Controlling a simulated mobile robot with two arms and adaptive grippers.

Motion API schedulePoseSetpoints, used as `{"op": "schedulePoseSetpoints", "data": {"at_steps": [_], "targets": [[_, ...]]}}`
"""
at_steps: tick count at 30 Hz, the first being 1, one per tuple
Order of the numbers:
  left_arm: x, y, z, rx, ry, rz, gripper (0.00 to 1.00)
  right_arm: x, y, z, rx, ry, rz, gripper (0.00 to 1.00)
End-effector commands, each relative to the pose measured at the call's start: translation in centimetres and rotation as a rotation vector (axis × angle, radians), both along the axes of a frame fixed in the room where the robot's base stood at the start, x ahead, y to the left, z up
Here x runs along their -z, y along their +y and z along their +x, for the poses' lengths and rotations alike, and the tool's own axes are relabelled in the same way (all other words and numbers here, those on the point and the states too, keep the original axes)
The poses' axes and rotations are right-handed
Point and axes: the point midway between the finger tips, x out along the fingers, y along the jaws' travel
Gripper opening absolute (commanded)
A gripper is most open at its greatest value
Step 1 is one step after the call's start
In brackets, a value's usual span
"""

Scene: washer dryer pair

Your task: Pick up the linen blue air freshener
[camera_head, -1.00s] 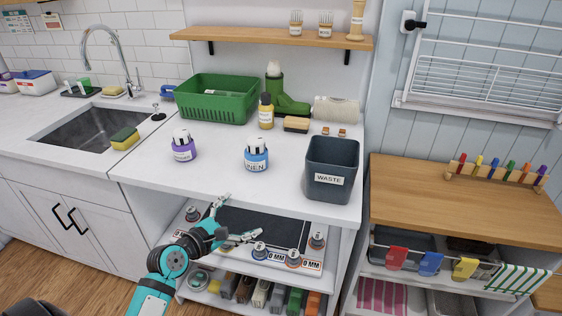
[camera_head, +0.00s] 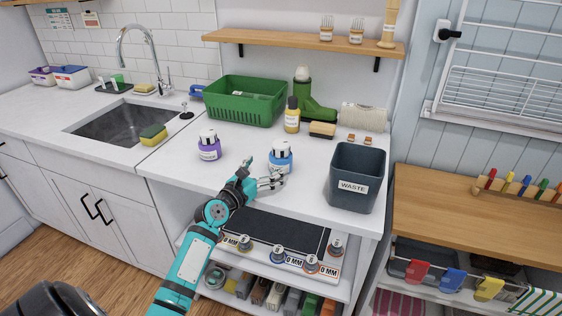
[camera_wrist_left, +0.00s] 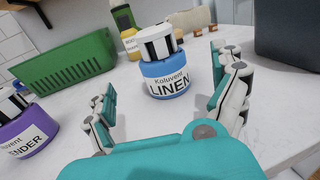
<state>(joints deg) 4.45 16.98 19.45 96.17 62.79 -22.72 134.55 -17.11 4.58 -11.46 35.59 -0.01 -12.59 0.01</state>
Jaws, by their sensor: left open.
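The linen blue air freshener (camera_head: 281,159) is a blue jar with a white label and a white, dark-slotted cap, standing upright on the white counter. In the left wrist view the same linen jar (camera_wrist_left: 164,76) stands ahead, between the lines of the two fingers, with its label facing me. My left gripper (camera_head: 262,174) is open and empty, just in front of the jar at counter height. In the left wrist view the open fingers of this gripper (camera_wrist_left: 163,100) spread to either side, and the jar looks just beyond them. My right gripper is not in view.
A purple lavender jar (camera_head: 209,148) stands left of the linen jar. A dark waste bin (camera_head: 356,178) stands to the right. Behind are a green basket (camera_head: 243,101), a yellow bottle (camera_head: 292,115) and a sponge-topped brush (camera_head: 322,130). A shelf with knobs lies below the counter.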

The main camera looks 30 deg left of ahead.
Motion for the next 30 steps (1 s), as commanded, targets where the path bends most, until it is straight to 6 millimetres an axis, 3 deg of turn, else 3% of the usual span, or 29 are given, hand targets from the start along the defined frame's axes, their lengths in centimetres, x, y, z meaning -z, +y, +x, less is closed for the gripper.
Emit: {"op": "schedulePoseSetpoints", "data": {"at_steps": [3, 11, 19, 28, 30], "targets": [[0.0, 0.0, 1.8, 0.0, 0.0, 0.0, 0.95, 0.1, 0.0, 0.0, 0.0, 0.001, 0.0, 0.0], [0.2, 0.0, 3.7, 0.001, 0.0, 0.001, 0.95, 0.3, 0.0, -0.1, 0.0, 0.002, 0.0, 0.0], [0.5, -0.1, 7.4, 0.001, 0.0, 0.001, 0.95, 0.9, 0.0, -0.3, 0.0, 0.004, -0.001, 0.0], [0.5, -0.1, 7.8, 0.0, 0.001, 0.0, 0.95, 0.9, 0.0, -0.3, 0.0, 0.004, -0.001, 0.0], [0.5, -0.1, 7.8, 0.0, 0.001, 0.0, 0.86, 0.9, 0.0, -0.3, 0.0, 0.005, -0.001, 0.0]]}}
